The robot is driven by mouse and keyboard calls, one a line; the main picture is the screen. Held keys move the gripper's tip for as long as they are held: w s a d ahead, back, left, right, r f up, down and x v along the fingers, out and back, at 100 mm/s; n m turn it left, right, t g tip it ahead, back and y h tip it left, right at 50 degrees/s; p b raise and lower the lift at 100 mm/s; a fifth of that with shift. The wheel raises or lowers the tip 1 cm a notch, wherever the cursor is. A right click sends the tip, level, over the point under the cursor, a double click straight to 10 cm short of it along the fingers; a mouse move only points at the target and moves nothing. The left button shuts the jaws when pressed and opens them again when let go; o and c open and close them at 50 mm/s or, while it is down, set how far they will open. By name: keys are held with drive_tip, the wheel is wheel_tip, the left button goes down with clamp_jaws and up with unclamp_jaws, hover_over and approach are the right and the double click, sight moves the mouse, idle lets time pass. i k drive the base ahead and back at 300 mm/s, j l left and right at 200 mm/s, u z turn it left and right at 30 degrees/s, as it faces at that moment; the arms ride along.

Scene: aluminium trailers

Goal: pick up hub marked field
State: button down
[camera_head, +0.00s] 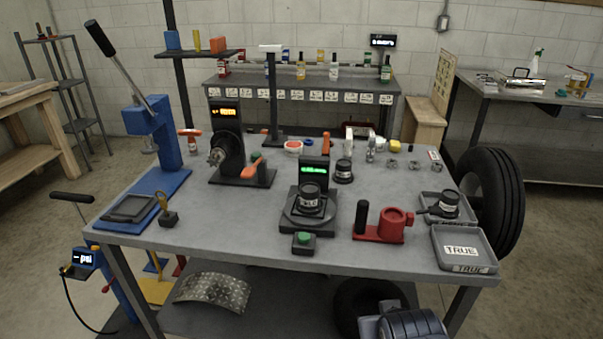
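Three dark round hubs with white label bands are on the grey workbench (385,262). One hub (309,193) sits on the black stand with a green-lit display (314,170). A second hub (343,170) stands on the bench just behind and right of that stand. A third hub (449,202) is in the rear grey tray (430,222) at the right edge. The labels are too small to read surely, so I cannot tell which is marked field.
A front tray (440,254) has a TRUE label. A red fixture (384,225) and a green button box (303,242) stand near the front edge. A blue lever press (168,140) and a black spindle machine (232,150) occupy the left. A tyre (497,200) is beside the bench's right end.

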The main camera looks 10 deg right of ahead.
sight(308, 204)
drive_tip(key=i+j+z, duration=0.4)
drive_tip(key=j, duration=0.2)
drive_tip(key=i+j+z, duration=0.2)
drive_tip(key=j, duration=0.15)
drive_tip(key=k, duration=0.1)
